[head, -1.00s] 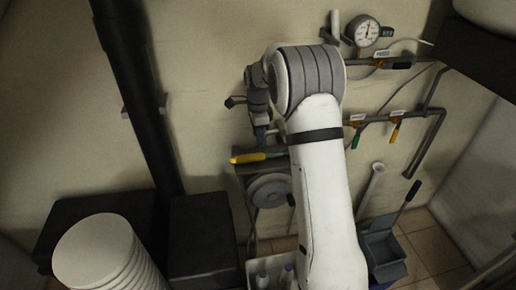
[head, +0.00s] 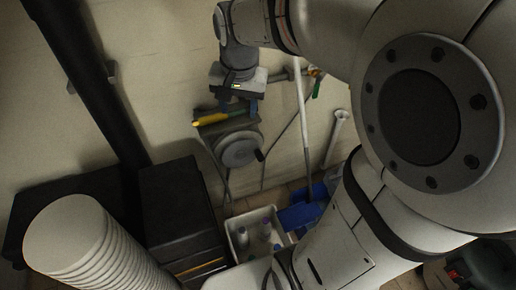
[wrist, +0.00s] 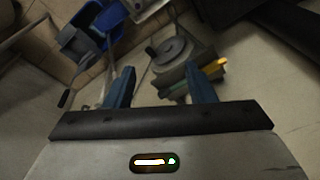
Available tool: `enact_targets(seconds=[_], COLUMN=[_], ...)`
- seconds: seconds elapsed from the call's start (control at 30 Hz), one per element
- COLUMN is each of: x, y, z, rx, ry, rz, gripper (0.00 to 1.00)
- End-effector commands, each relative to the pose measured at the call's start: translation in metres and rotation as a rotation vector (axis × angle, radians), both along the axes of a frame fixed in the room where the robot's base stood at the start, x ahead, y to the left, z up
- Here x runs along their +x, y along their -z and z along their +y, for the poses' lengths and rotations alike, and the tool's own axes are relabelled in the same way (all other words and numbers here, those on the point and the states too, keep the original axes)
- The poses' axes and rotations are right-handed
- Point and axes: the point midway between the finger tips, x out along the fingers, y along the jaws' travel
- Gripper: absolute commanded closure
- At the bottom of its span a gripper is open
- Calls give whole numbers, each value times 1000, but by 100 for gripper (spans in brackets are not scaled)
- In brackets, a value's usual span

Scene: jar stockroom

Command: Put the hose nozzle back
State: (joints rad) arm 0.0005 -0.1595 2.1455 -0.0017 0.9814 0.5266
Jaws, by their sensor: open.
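A yellow and green nozzle-like piece (head: 212,119) lies at the top edge of the wall-mounted hose reel (head: 238,150). I take it to be the hose nozzle. In the wrist view its yellow end (wrist: 215,67) shows beyond the right finger, and that finger hides part of it. The reel (wrist: 174,52) shows beyond the fingers. My gripper (head: 239,107) is open, with blue fingers pointing down in front of the reel's top. In the wrist view my gripper (wrist: 160,85) shows a wide gap between its fingers, with nothing clearly held. Contact with the nozzle cannot be told.
A white bin with bottles (head: 232,222) stands on the floor below the reel, beside a blue dustpan or bucket (head: 302,212). A stack of white round lids or buckets (head: 75,235) and a black box (head: 178,215) stand at left. A dark pipe (head: 95,85) runs down the wall.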

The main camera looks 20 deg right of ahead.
Motion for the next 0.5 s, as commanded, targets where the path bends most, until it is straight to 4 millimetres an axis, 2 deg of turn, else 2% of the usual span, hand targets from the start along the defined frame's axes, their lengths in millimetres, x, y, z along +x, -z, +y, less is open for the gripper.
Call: enact_targets(seconds=[0.03,0.2,0.33,0.5], x=[-25,-85,-111,-123], y=[0,14,24,30], z=[0,0,0,-1], rx=[-16,-70,-99,-114], ry=[-82,-336,-456,-513], rz=[-20,-60,-77,-84], gripper=[51,51,51,51])
